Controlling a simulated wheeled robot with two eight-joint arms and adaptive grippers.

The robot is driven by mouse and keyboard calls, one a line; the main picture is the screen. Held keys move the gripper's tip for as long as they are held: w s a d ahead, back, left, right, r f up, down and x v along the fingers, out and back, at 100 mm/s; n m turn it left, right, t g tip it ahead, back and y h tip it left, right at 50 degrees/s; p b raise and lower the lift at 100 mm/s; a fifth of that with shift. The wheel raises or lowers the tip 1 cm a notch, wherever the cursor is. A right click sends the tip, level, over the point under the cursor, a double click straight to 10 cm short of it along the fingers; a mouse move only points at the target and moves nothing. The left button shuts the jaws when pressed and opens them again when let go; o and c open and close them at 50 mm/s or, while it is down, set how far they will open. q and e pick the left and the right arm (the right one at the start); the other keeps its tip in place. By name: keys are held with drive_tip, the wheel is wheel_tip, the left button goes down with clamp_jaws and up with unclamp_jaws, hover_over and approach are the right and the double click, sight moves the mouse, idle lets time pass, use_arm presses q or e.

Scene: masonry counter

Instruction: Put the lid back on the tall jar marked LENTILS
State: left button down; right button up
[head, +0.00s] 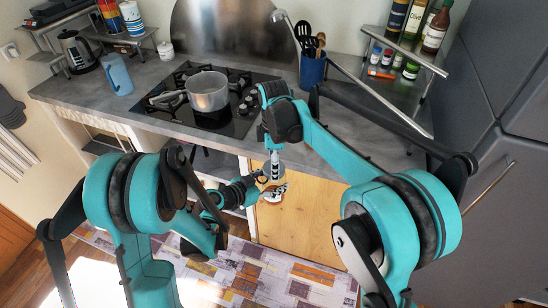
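I cannot make out a tall jar marked LENTILS or a loose lid in the head view. A small white lidded pot (165,51) stands at the back of the counter. My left gripper (276,190) is low in front of the wooden cabinet door, below the counter edge. My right gripper (272,175) hangs down from its wrist close to the left one, and the two overlap in the picture. The fingers are too small and overlapped to show whether either is open, shut or holding anything.
A grey pot (207,92) sits on the black hob (222,120). A blue pitcher (117,75), kettle (77,50) and striped canister (132,17) stand left. A blue utensil crock (313,70) stands behind my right arm. Bottles fill the corner shelf (405,48). Grey counter (330,118) is clear.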

drive_tip(key=c, duration=1.2)
drive_tip(key=m, duration=0.4)
drive_tip(key=shift+m, duration=0.3)
drive_tip(key=m, duration=0.9)
drive_tip(key=shift+m, duration=0.4)
drive_tip(key=m, duration=0.3)
drive_tip(key=shift+f, duration=0.1)
drive_tip(key=o, duration=1.3)
drive_tip(key=shift+o, duration=0.2)
